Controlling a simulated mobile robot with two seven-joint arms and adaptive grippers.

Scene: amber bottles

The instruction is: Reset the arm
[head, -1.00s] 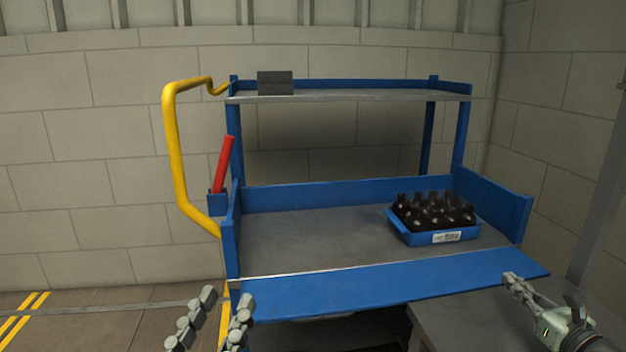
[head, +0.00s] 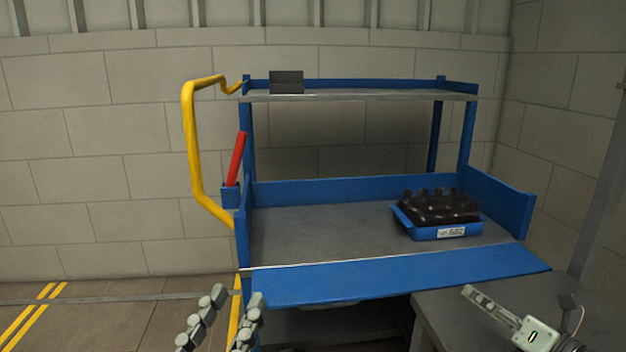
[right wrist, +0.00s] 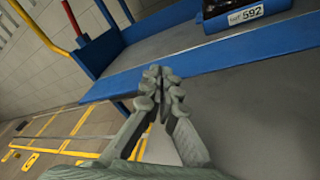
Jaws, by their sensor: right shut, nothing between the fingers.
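My right gripper (head: 478,298) is at the lower right of the head view, in front of the cart's front flap and apart from it. In the right wrist view its fingers (right wrist: 158,80) are together with nothing between them. My left gripper (head: 222,318) is at the bottom left of the head view, its two fingers spread apart with nothing between them. Several dark amber bottles (head: 438,207) stand packed in a blue crate (head: 437,233) on the cart's lower shelf, at the right. The crate's label also shows in the right wrist view (right wrist: 245,15).
The blue cart (head: 390,276) has a yellow handle (head: 190,150) and a red bar (head: 236,158) at its left. A dark box (head: 286,82) sits on the upper shelf. A grey table (head: 450,315) is at the lower right. The lower shelf's left side is clear.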

